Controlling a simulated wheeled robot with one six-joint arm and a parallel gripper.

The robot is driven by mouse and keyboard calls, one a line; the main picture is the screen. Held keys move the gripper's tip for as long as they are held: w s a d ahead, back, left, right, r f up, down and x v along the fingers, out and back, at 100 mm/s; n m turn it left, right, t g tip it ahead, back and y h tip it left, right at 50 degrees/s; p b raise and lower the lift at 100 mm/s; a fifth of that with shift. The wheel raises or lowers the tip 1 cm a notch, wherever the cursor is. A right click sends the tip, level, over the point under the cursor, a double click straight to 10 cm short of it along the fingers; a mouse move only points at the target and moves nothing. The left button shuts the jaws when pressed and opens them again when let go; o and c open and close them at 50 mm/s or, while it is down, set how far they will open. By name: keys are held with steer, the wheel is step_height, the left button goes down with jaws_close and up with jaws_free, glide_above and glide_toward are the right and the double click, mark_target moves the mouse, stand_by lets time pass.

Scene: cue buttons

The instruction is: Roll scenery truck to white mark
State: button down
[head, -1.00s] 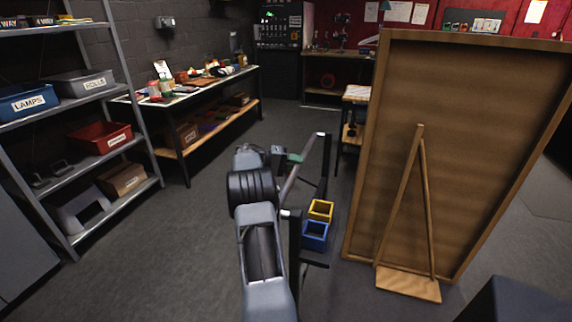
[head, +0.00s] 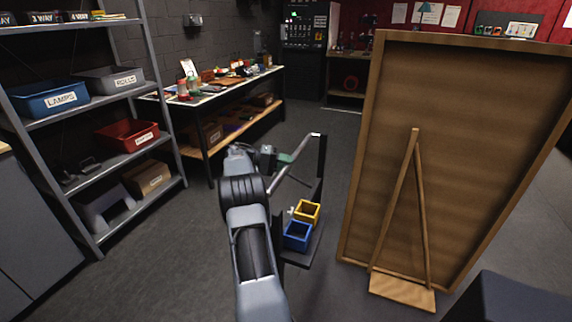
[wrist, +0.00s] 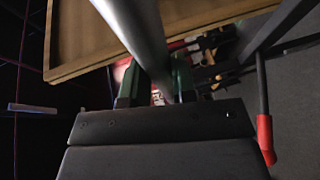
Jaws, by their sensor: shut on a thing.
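The truck is a dark low cart with a silver push bar (head: 303,148) and dark uprights (head: 320,165). A yellow bin (head: 307,211) and a blue bin (head: 297,236) sit on its deck. My gripper (head: 284,158), with green finger pads, is shut on the push bar; in the wrist view the silver bar (wrist: 138,32) runs between the fingers of the gripper (wrist: 157,86). My arm hides part of the cart. I see no white mark in these views.
A tall wooden flat (head: 475,150) with a brace stands close right of the cart. Grey shelving (head: 113,160) and a workbench (head: 215,98) line the left. A control rack (head: 303,60) stands at the back. Dark floor is open between the cart and the shelving.

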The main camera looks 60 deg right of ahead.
steer(key=shift+w+f, duration=0.25)
steer(key=shift+f, duration=0.15)
steer(key=c, duration=1.2)
jaws_free()
steer(key=shift+c, duration=0.2)
steer(key=o, duration=0.3)
steer(key=shift+r, duration=0.15)
steer(key=shift+r, duration=0.1)
steer(key=p+v, duration=0.2)
steer(key=v, duration=1.1)
steer(key=shift+w+a, duration=0.25)
steer(key=shift+a, duration=0.05)
